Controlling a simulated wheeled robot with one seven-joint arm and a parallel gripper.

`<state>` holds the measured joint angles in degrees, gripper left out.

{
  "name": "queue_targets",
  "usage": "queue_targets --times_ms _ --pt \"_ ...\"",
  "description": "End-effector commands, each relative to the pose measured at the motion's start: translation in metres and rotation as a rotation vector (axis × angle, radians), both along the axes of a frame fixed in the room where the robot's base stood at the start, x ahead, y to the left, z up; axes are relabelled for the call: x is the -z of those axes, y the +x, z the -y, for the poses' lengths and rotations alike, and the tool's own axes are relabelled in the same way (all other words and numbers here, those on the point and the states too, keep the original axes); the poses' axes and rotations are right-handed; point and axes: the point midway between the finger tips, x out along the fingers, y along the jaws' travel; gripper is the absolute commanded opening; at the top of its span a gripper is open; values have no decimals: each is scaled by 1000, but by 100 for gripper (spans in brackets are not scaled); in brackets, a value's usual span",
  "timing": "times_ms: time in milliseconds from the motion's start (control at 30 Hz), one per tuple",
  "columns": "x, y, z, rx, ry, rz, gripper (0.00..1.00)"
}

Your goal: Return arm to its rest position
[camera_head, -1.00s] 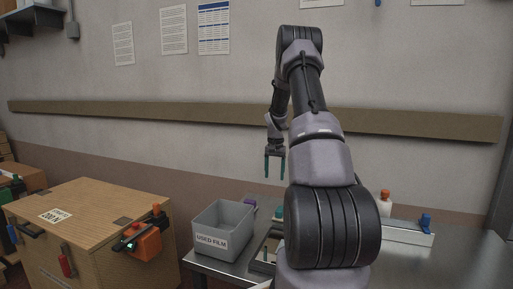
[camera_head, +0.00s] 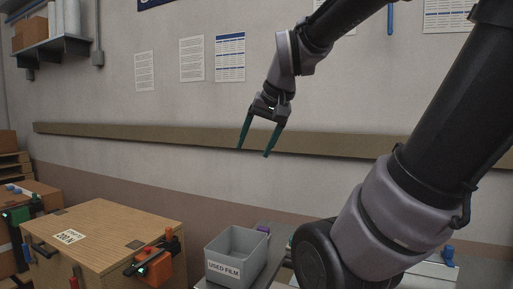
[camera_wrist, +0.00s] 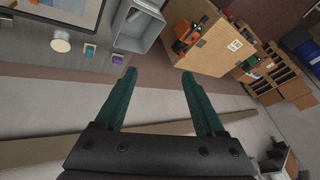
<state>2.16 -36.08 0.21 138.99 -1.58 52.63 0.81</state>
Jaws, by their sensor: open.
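My gripper (camera_head: 254,152) is open and empty, with two green fingers spread apart. In the head view it hangs in the air in front of the wall, above and right of the wooden crate and above the grey bin. My arm reaches up from the lower right, and its upper part runs out of the picture. In the wrist view the gripper (camera_wrist: 158,75) shows nothing between its fingers but floor and wall in the distance.
A grey bin labelled USED FILM (camera_head: 221,268) stands on a metal table. A wooden crate (camera_head: 104,232) with an orange clamp (camera_head: 157,262) stands to its left. A wooden rail (camera_head: 170,138) runs along the wall behind my gripper. A shelf (camera_head: 54,46) hangs upper left.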

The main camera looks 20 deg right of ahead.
Motion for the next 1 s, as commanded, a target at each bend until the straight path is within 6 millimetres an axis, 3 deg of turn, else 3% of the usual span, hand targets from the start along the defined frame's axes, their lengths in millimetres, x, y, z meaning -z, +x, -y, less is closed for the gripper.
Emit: queue_targets --times_ms 100,233,1000 --pt "2 -24 -10 -29 13 36 72" --pt "4 -34 -13 -41 18 50 72" --pt "4 -34 -13 -41 18 50 72"
